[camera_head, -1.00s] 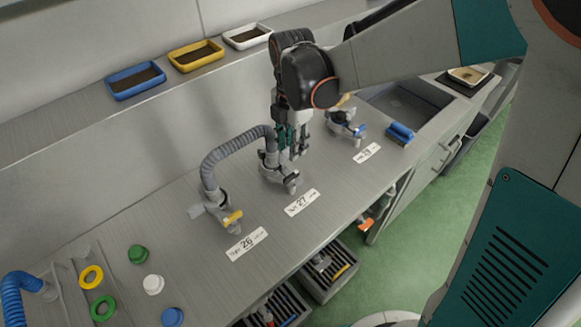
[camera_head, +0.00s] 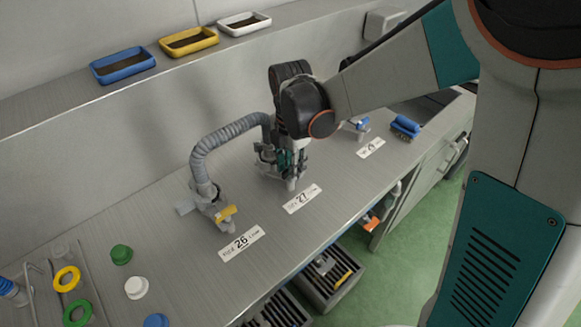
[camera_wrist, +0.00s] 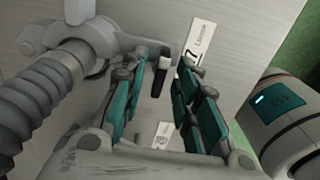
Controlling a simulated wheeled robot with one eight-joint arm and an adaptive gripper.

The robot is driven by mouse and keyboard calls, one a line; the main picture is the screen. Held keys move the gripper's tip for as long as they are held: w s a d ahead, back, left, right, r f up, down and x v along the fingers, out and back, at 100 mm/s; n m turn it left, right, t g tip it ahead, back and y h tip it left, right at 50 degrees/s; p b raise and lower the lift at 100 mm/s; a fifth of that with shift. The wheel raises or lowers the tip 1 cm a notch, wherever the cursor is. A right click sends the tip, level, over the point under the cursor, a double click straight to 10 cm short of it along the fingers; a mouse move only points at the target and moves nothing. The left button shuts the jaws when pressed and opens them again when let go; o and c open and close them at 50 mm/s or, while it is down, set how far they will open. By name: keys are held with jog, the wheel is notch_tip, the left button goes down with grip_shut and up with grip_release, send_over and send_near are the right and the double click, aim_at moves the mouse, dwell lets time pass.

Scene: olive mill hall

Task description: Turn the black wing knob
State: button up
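The black wing knob (camera_wrist: 158,83) shows in the wrist view as a narrow black bar with a pale end, on the grey valve fitting (camera_wrist: 115,38) by label 27. My gripper (camera_wrist: 161,66) is open, with one teal-and-grey finger on each side of the knob. Gaps show between the knob and the fingers, so it is not clasped. In the head view my gripper (camera_head: 288,163) points down at the valve behind label 27 (camera_head: 302,199); there it hides the knob and most of the valve.
A ribbed grey hose (camera_head: 215,142) arches from valve 27 to the neighbouring valve with a yellow knob (camera_head: 226,213). Right of my gripper are a blue-knobbed valve (camera_head: 362,124) and a blue brush (camera_head: 405,127). Trays stand on the ledge behind.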

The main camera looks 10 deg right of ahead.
grip_shut()
